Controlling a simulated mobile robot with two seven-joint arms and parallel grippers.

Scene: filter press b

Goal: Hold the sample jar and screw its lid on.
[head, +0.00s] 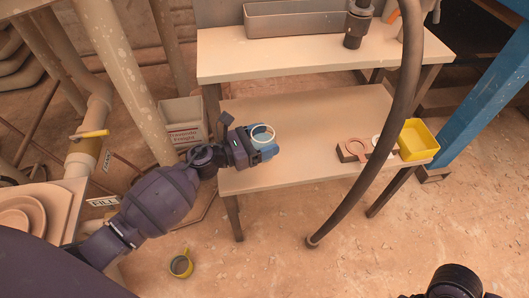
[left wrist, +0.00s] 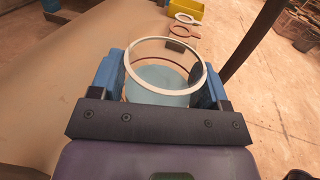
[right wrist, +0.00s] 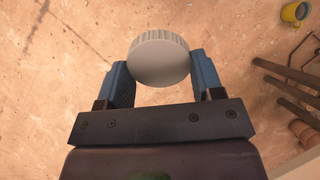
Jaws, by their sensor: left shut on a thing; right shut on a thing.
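The sample jar (left wrist: 165,90) is clear with a pale rim and an open top, and pale blue contents show inside. My left gripper (head: 264,147) is shut on it; blue fingers clasp both sides in the left wrist view. In the head view the jar (head: 262,133) is held by the left end of the lower table. The lid (right wrist: 158,58) is a light grey, ridged disc. My right gripper (right wrist: 160,80) is shut on it, over bare floor. The lid and the right gripper's fingers do not show in the head view. The lid is apart from the jar.
The lower table (head: 300,110) is mostly bare. At its right end are a yellow tray (head: 418,140), a pinkish ring-shaped piece (head: 356,148) and a white one. A thick dark hose (head: 385,135) hangs in front. A yellow mug (head: 181,265) stands on the floor.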

